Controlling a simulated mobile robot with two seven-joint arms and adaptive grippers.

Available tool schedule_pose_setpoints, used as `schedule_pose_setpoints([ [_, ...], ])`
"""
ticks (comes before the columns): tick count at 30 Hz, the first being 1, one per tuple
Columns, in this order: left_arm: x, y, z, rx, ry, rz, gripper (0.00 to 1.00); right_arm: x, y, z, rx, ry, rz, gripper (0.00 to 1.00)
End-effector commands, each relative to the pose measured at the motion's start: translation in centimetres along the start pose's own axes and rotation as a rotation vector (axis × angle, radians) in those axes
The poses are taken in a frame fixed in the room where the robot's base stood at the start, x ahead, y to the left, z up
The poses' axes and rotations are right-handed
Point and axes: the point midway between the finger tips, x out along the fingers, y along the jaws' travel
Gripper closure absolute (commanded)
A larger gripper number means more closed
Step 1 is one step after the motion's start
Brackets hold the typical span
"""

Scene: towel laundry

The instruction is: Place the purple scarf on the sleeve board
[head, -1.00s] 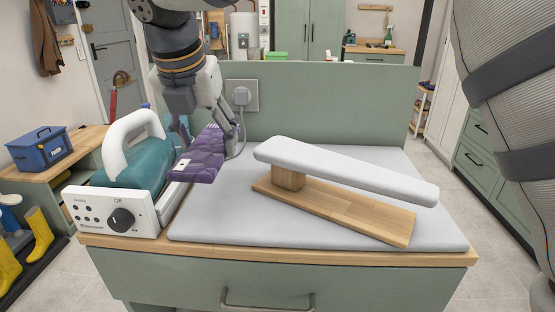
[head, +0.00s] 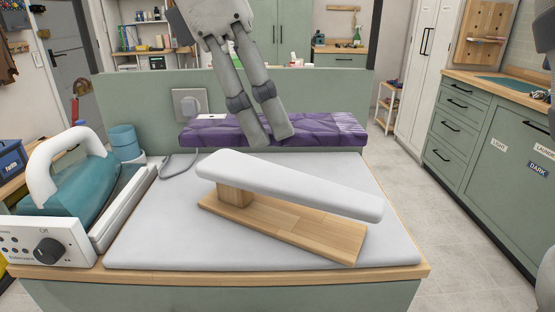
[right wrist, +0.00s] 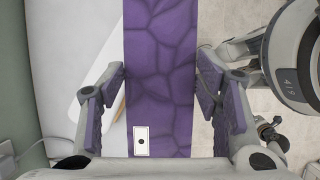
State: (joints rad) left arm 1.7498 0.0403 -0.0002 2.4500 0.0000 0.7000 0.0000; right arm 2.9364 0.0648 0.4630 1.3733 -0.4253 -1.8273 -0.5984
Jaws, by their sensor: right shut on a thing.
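The purple scarf (head: 325,128) is a long flat folded strip with dark veins and a white tag near its left end. It lies across the head view behind the sleeve board, in front of the green panel. My right gripper (head: 268,138) is shut on the scarf near its middle, with its fingers pointing down. In the right wrist view the scarf (right wrist: 160,70) runs between the two fingers (right wrist: 160,100). The sleeve board (head: 290,182) has a white padded top on a wooden base and is empty.
A teal steam iron unit (head: 70,185) with a white handle and a dial stands at the left. A grey mat (head: 150,235) covers the table under the board. A socket with a plug (head: 190,103) is on the green panel (head: 150,90) behind.

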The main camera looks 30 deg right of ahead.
Motion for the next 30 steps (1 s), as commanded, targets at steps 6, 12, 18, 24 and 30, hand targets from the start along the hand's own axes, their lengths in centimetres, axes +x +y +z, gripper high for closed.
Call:
schedule_pose_setpoints([
  [6,0.1,0.0,0.1,0.000,-0.004,0.000,0.60,4.4,5.5,-1.3,-0.006,0.000,-0.007,0.70],
  [12,0.2,0.0,0.1,0.000,-0.006,0.000,0.60,6.4,7.2,-2.0,-0.005,0.000,-0.003,0.70],
  [18,0.0,0.0,0.0,0.000,0.001,0.000,0.60,9.3,7.9,-3.1,-0.006,0.000,-0.003,0.70],
  [24,0.0,0.0,0.0,0.001,0.002,0.000,0.60,9.9,7.9,-3.4,-0.004,0.002,0.001,0.70],
  [30,0.0,0.0,0.0,0.000,0.001,0.000,0.60,10.1,7.9,-3.5,-0.004,0.002,0.000,0.33],
])
